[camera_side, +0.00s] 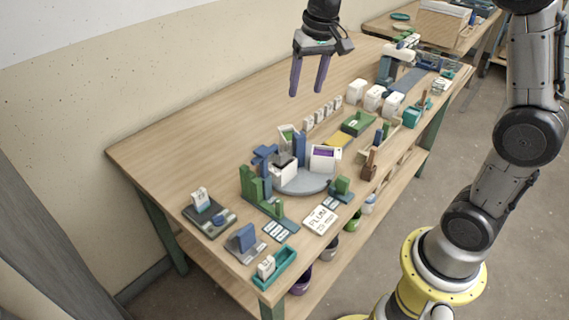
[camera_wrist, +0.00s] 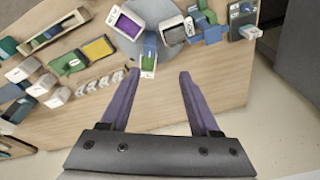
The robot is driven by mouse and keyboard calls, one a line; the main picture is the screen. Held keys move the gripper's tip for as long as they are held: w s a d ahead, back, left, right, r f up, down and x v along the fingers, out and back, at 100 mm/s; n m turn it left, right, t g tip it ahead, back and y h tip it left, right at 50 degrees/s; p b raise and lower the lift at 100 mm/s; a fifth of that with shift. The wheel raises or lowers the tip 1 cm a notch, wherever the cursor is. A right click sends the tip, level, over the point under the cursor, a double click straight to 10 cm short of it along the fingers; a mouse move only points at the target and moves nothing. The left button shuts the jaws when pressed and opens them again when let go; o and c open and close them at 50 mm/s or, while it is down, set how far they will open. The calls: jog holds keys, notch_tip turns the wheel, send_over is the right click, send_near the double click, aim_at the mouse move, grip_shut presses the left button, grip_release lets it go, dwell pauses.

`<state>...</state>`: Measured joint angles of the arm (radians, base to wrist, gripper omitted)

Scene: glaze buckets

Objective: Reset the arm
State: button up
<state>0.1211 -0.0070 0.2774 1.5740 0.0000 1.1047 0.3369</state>
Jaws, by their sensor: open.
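My gripper (camera_side: 309,86) hangs high above the back part of the wooden table, in the upper middle of the side view. Its two purple fingers are apart, with nothing between them. In the wrist view my gripper (camera_wrist: 158,75) also shows open and empty. Below and beyond its fingers in that view are a small bucket with green contents (camera_wrist: 148,64) and a white bucket with purple contents (camera_wrist: 129,25). The same purple-topped bucket (camera_side: 325,158) stands on a round grey platform (camera_side: 303,185) in the side view.
The wooden table (camera_side: 180,148) is bare at its back left. Green and blue blocks (camera_side: 250,185) stand around the platform. Several white containers (camera_side: 374,97), a green tray (camera_side: 357,124) and a teal tray (camera_side: 272,268) stand along the table. A wall runs behind it.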

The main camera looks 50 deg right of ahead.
jog(key=s+a+r+n+t, duration=0.1)
jog(key=s+a+r, duration=0.15)
jog(key=s, duration=0.45)
jog(key=s+a+r+n+t, duration=0.1)
jog(key=s+r+t, duration=0.15)
jog(key=s, duration=0.45)
jog(key=s+a+f+n, duration=0.1)
jog(key=s+f+n, duration=0.2)
jog(key=s+f, duration=0.3)
jog(key=s, duration=0.3)
jog(key=shift+s+a+f, duration=0.2)
jog(key=shift+s+f, duration=0.1)
jog(key=shift+s, duration=0.1)
